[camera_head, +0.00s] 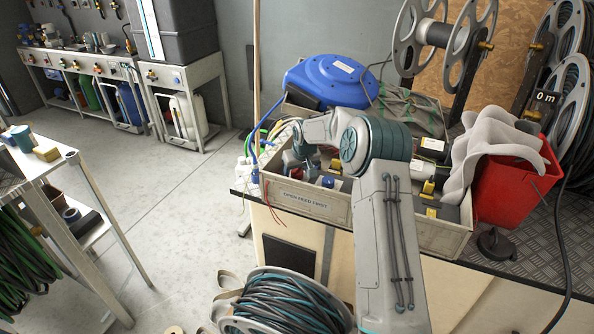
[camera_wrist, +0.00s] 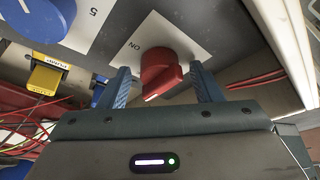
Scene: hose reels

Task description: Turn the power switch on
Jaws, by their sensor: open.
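The power switch is a red rotary knob (camera_wrist: 160,72) on a white plate with "ON" lettered at its upper left, set in a grey panel. A pale line on the knob's lower face points down in the wrist view, away from the lettering. My gripper (camera_wrist: 166,88) is open, with one blue finger on each side of the knob. I see gaps between fingers and knob; contact is not clear. In the head view my arm reaches over the grey crate (camera_head: 310,201) labelled "OPEN FEED FIRST", and the fingers and knob cannot be made out.
A blue dial (camera_wrist: 34,20) and a yellow pump tag (camera_wrist: 45,78) are left of the knob. Thin red wires (camera_wrist: 258,80) run at right. Around the crate are a blue hose reel (camera_head: 330,80), a red bucket (camera_head: 508,190) and a floor reel (camera_head: 285,305).

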